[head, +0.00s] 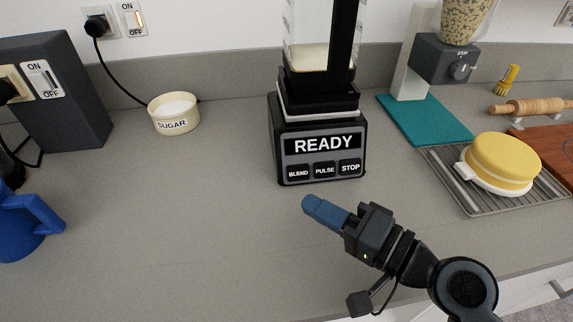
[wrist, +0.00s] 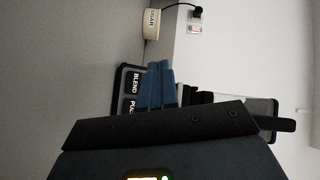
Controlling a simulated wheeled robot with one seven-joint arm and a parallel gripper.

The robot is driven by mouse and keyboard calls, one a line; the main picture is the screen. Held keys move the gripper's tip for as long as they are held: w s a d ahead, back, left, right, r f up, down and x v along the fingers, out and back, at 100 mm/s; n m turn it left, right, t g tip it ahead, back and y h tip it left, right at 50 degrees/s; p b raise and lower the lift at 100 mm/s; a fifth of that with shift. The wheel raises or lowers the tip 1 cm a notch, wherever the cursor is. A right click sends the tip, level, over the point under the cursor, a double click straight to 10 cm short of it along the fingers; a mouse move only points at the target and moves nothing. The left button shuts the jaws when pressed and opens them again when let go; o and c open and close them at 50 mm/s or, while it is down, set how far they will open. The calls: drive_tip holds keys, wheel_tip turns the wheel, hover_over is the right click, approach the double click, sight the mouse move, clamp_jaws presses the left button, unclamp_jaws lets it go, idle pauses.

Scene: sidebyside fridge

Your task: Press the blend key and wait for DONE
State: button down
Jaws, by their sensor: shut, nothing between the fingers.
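The blender (head: 320,140) stands on the grey counter with a clear jar on top. Its display (head: 323,144) reads READY. Below it sit the BLEND key (head: 298,172), the PULSE key (head: 325,169) and the STOP key (head: 350,167). My gripper (head: 307,204) is shut and empty, its blue fingers in front of and below the BLEND key, apart from it in the head view. In the wrist view the shut fingers (wrist: 158,68) point toward the blender, beside the BLEND key (wrist: 135,82). They hide part of the panel there.
A sugar bowl (head: 173,113) stands left of the blender. A blue jug (head: 25,222) is at the left edge. A wire rack (head: 480,205) with a yellow round thing (head: 503,160) and a teal board (head: 418,122) are at right. The counter left of my gripper is clear.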

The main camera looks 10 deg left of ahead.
sight(289, 173)
drive_tip(key=shift+w, duration=0.1)
drive_tip(key=shift+w+a+f+b, duration=0.35)
drive_tip(key=shift+w+f, duration=0.2)
drive_tip(key=shift+w, duration=0.7)
drive_tip(key=shift+w+a+f+b, duration=0.4)
drive_tip(key=shift+w+f, duration=0.2)
drive_tip(key=shift+w, duration=0.7)
drive_tip(key=shift+w+a+f+b, duration=0.35)
drive_tip(key=shift+w+f, duration=0.2)
drive_tip(key=shift+w, duration=0.7)
drive_tip(key=shift+w, duration=0.1)
drive_tip(key=shift+w+f, duration=0.1)
drive_tip(key=shift+f, duration=0.05)
drive_tip(key=shift+w+a, duration=0.1)
drive_tip(key=shift+w, duration=0.1)
drive_tip(key=shift+w+a+f+b, duration=0.25)
drive_tip(key=shift+w+b, duration=0.15)
drive_tip(key=shift+b, duration=0.25)
idle(0.6)
